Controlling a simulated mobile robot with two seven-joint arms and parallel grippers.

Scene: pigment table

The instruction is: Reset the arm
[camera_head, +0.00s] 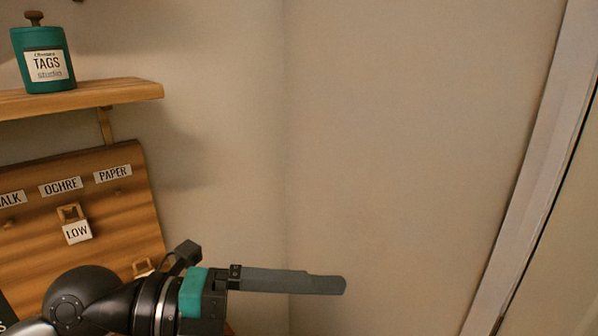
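My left arm comes in from the lower left, with its gripper (338,285) pointing right in front of the bare wall. The dark grey fingers are seen side-on and overlap, so I cannot tell whether they are open or shut. No object shows at the fingertips. A teal band sits around the gripper's base. My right gripper is not in view.
A wooden board (90,215) with labels OCHRE and PAPER and a hanging LOW tag (77,232) is at the left, partly behind my arm. Above it, a wooden shelf (120,91) holds a green TAGS jar (60,38). A pale frame (530,170) runs along the right. The space between is clear.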

